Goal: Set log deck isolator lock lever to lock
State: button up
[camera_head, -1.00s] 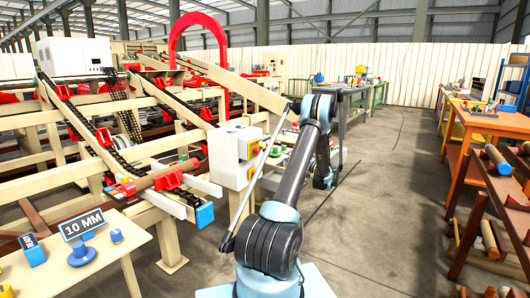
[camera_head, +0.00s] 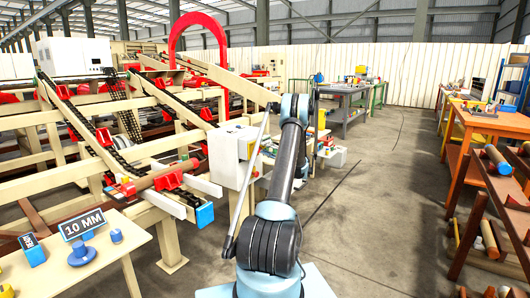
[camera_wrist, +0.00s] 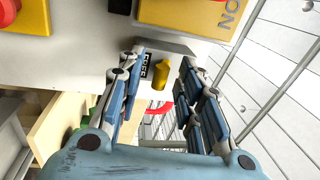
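A short yellow lever (camera_wrist: 161,76) shows in the wrist view, beside a small black label (camera_wrist: 146,66) with white letters that seem to read FREE. It is on the grey underside or edge of a pale control box (camera_wrist: 75,50). My gripper (camera_wrist: 162,62) is open, its blue-and-grey fingers on both sides of the lever. The lever lies between them, and I see no contact. In the head view the white control box (camera_head: 228,160) stands left of my arm. My gripper cannot be made out there.
A yellow panel (camera_wrist: 185,15) with part of a word and a yellow-based red button (camera_wrist: 7,12) are at the top of the wrist view. The log deck (camera_head: 165,182) fills the left in the head view. Open floor (camera_head: 385,200) lies right of my arm.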

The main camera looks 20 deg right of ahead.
jog(key=shift+w+a, duration=0.2)
grip_shut()
jog(key=shift+r, duration=0.1)
jog(key=shift+r+g+h, duration=0.5)
jog(key=shift+g+h, duration=0.3)
jog(key=shift+g, duration=0.25)
jog(key=shift+r+g+h, duration=0.5)
jog(key=shift+g+h, duration=0.3)
jog(key=shift+g, duration=0.2)
jog(key=shift+r+g+h, duration=0.5)
jog(key=shift+g+h, duration=0.3)
jog(key=shift+g, duration=0.25)
jog(key=shift+w, duration=0.1)
grip_release()
